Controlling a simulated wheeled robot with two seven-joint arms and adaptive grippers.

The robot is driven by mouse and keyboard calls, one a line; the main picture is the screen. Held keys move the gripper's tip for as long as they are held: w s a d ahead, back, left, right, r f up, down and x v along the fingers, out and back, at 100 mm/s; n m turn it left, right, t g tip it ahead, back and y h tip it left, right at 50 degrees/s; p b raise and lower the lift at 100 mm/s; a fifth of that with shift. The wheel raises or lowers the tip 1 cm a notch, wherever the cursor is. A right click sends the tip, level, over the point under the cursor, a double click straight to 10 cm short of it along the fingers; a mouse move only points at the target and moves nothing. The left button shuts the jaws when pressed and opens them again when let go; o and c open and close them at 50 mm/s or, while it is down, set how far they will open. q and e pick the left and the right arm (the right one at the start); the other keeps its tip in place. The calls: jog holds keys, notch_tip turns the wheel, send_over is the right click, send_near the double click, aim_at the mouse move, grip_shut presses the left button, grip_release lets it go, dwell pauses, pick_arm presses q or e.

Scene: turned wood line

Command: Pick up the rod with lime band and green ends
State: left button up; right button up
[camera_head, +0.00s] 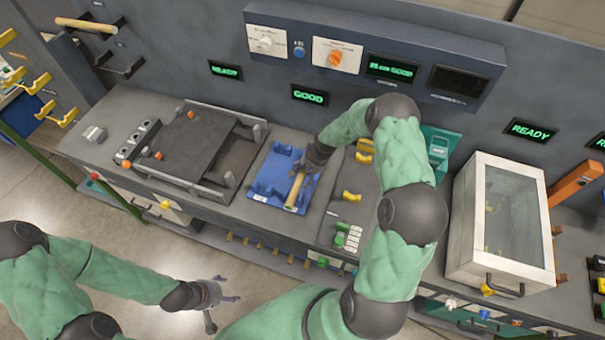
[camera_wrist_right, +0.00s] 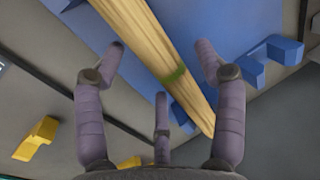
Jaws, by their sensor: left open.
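A pale wooden rod (camera_head: 295,191) lies on the blue tray (camera_head: 262,204) under my right gripper (camera_head: 309,170). In the right wrist view the rod (camera_wrist_right: 152,47) runs diagonally and shows a green band near its lower part. Its visible lower end looks plain wood; its other end is out of that view. My right gripper's fingers (camera_wrist_right: 162,50) are spread on either side of the rod, with visible gaps. Whether any finger touches it cannot be told. My left gripper (camera_head: 226,302) is open and empty over the floor, in front of the bench.
Another pale rod (camera_head: 85,25) rests on a wall rack at upper left. A dark platform fixture (camera_head: 185,145) stands left of the tray. Yellow holders (camera_head: 351,196) and a glass-lidded white box (camera_head: 507,215) stand to the right. A control panel (camera_head: 375,50) overhangs the back.

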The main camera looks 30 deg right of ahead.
aim_at(302, 173)
jog(key=c, duration=1.2)
jog(key=shift+r, duration=0.1)
jog(key=shift+r, duration=0.55)
notch_tip(302, 173, up, 2)
jog(key=shift+r+b, duration=0.15)
jog(key=shift+b, duration=0.15)
jog(key=s+a+r, duration=0.4)
jog(key=a, duration=0.1)
jog(key=s+a+r, duration=0.5)
jog(key=shift+s+a+r+b, duration=0.1)
jog(key=shift+s+r+b, duration=0.15)
jog(key=shift+b, duration=0.1)
jog(key=shift+s+f, duration=0.1)
